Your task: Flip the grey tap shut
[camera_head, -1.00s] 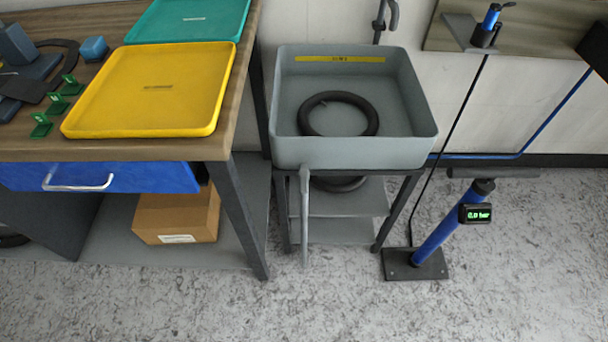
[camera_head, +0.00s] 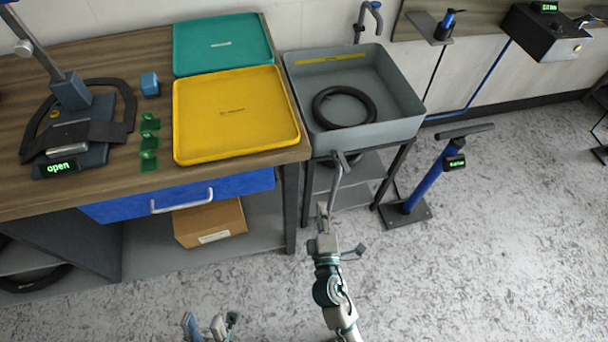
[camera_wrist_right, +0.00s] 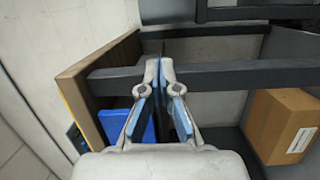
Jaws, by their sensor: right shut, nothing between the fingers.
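A grey curved tap (camera_head: 368,18) stands against the wall behind the grey basin (camera_head: 385,134). It is small in the head view, and I cannot tell its handle's position. A grey pipe (camera_head: 338,178) hangs down at the basin's front left. My right gripper (camera_head: 322,208) is in front of the basin, close to the pipe's lower end in the picture; whether they touch is unclear. In the right wrist view my right gripper (camera_wrist_right: 160,68) is shut and empty. My left gripper (camera_head: 211,322) is at the bottom edge, fingers apart, with nothing between them.
A black tyre ring (camera_head: 343,107) lies in the basin. Left is a workbench with a yellow tray (camera_head: 235,115), a teal tray (camera_head: 222,45) and a blue drawer (camera_head: 180,200). A cardboard box (camera_head: 210,222) sits below. A blue pump (camera_head: 425,185) stands right.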

